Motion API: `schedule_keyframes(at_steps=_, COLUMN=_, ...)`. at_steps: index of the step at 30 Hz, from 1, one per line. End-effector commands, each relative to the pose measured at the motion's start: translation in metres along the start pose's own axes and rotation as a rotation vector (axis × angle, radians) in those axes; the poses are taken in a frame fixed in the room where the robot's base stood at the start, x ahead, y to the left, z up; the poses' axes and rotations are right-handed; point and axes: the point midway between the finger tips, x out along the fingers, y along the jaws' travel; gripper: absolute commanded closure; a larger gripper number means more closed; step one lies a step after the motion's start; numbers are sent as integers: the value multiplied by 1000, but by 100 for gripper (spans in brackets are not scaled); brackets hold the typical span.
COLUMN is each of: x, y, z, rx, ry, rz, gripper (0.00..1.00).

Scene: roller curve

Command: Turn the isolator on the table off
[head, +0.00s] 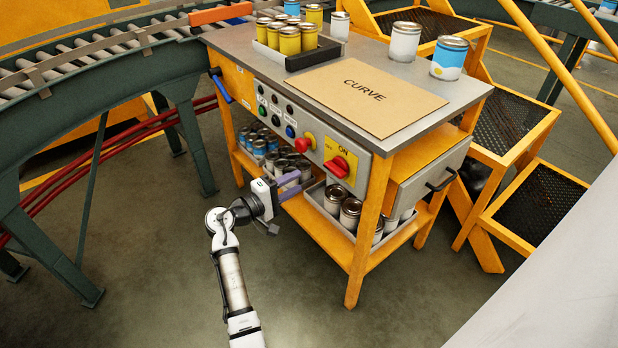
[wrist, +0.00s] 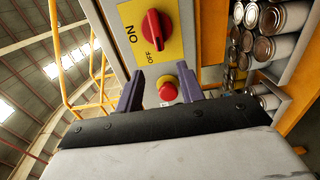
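The isolator is a red rotary knob (head: 337,166) on a yellow plate marked ON and OFF, on the bench's front panel. It also shows in the wrist view (wrist: 156,30). Its handle lies roughly along the panel's length, with one end near the OFF word; I cannot tell which end is its pointer. My gripper (head: 290,183) is in front of the panel, left of and below the knob. In the wrist view its fingers (wrist: 160,86) are apart and empty, with a red push button (wrist: 167,92) showing between them, beyond the tips. The knob is above the fingers there.
Small buttons (head: 276,112) sit on the panel's left. A cardboard sheet (head: 368,97) marked CURVE and several cans (head: 405,42) are on the bench top. More cans (head: 350,212) fill the shelf below. A roller conveyor (head: 90,62) is at left. The floor in front is clear.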

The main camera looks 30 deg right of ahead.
Motion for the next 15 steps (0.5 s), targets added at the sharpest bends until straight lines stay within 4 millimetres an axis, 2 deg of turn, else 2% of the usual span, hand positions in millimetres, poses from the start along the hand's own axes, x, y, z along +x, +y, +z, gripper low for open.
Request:
schedule_keyframes(at_steps=3, x=-20, y=-1, z=-1, rx=1, ry=2, rz=0, gripper=62)
schedule_keyframes(at_steps=6, x=-30, y=-1, z=0, rx=-1, ry=1, rz=0, gripper=62)
schedule_keyframes(at_steps=15, x=-36, y=0, z=0, rx=-1, ry=-1, rz=0, gripper=62)
